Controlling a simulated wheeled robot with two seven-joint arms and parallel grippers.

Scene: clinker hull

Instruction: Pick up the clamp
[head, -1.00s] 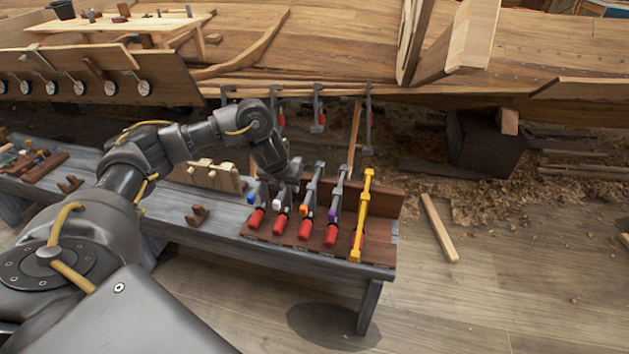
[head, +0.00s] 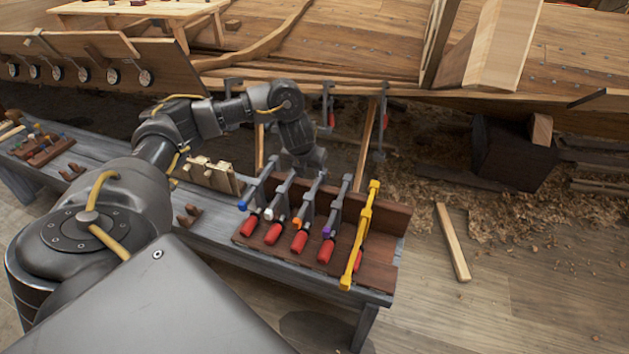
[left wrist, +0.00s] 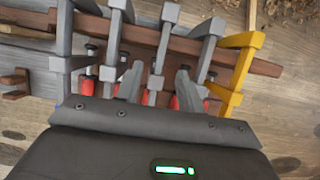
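A row of clamps stands in a dark wooden rack (head: 262,252) on the grey bench. They are grey with red handles, marked blue (head: 243,204), white (head: 268,213), orange (head: 297,223) and purple (head: 328,231); the rightmost clamp is yellow (head: 361,233). My left gripper (head: 303,170) is over the back of the rack, behind the orange-marked clamp; its fingertips are hard to see there. In the left wrist view my left gripper (left wrist: 157,82) has its fingers apart, with the middle grey clamp (left wrist: 162,45) showing between and beyond them. I cannot tell contact. My right gripper is out of view.
The grey bench (head: 215,235) runs left, with small wooden blocks (head: 187,215) and another tool rack (head: 45,150). The hull planking (head: 350,45) rises behind, with clamps (head: 380,120) hanging from it. A loose plank (head: 453,242) lies on the floor at right.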

